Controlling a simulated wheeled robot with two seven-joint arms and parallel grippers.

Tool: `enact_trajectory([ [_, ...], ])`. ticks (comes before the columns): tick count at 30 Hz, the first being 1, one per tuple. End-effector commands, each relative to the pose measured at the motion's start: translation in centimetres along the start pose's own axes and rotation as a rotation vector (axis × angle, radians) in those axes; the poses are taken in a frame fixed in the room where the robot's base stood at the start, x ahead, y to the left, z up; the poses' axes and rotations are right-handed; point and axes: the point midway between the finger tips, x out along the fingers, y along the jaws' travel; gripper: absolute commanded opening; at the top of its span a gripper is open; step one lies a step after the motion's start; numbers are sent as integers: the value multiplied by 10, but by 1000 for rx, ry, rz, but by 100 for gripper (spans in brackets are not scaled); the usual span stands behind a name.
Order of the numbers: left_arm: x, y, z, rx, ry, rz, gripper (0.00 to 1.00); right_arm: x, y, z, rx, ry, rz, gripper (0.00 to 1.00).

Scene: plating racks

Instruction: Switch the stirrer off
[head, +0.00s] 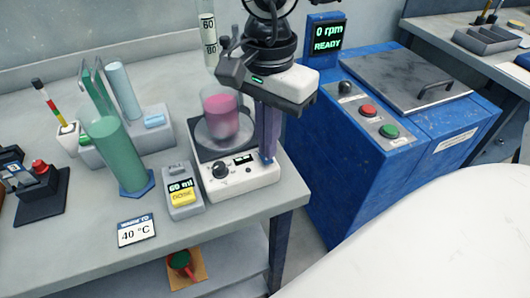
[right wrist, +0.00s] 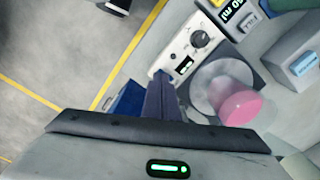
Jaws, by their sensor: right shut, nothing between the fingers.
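The stirrer (head: 238,183) is a white box with a black knob (head: 219,171) and a small dark display on its front. A beaker of pink liquid (head: 219,117) stands on its round plate. My right gripper (head: 268,158) points down with its fingers together and empty, at the right end of the stirrer's front panel. In the right wrist view the fingertips (right wrist: 161,74) are at the panel's end, near the display (right wrist: 185,65) and away from the knob (right wrist: 201,38). Whether they touch the panel I cannot tell. The fingers hide that end. My left gripper is out of view.
A dosing box (head: 182,195) reading 60 ml stands left of the stirrer. A green cylinder (head: 120,155) stands further left. A "40 °C" card (head: 136,231) lies at the bench's front. A blue machine (head: 330,165) reading "0 rpm READY" stands right, beyond a gap.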

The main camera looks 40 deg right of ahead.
Motion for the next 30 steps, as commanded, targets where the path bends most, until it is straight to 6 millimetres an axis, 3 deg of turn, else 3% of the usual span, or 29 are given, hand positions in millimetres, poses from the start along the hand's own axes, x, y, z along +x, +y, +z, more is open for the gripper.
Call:
enact_trajectory([
  [30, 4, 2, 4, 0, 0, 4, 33, 6, 0, 0, 0, 0, 0, 0],
])
